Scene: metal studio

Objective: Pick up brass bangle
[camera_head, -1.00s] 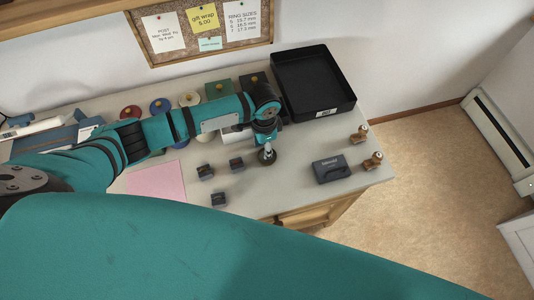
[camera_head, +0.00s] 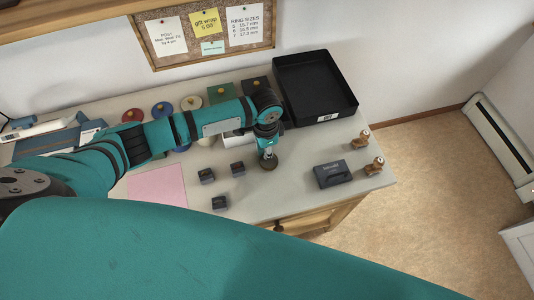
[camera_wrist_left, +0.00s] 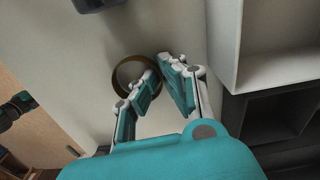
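The brass bangle (camera_wrist_left: 115,77) is a dark gold ring near the fingertips in the left wrist view. In the head view it is a small brownish round shape (camera_head: 268,165) on the table, just under my left gripper (camera_head: 267,153). In the left wrist view, my left gripper (camera_wrist_left: 162,69) has one finger over the ring's opening and the other outside its right rim. A narrow gap shows between the fingertips; contact with the rim is not clear. The fingers cover part of the ring. My right gripper is not in view.
A black tray (camera_head: 319,119) stands behind and right on the table. Several small dark blocks (camera_head: 206,176) lie to the left, near a pink sheet (camera_head: 157,188). A dark grey box (camera_head: 332,174) and two brown ring stands (camera_head: 374,166) are to the right.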

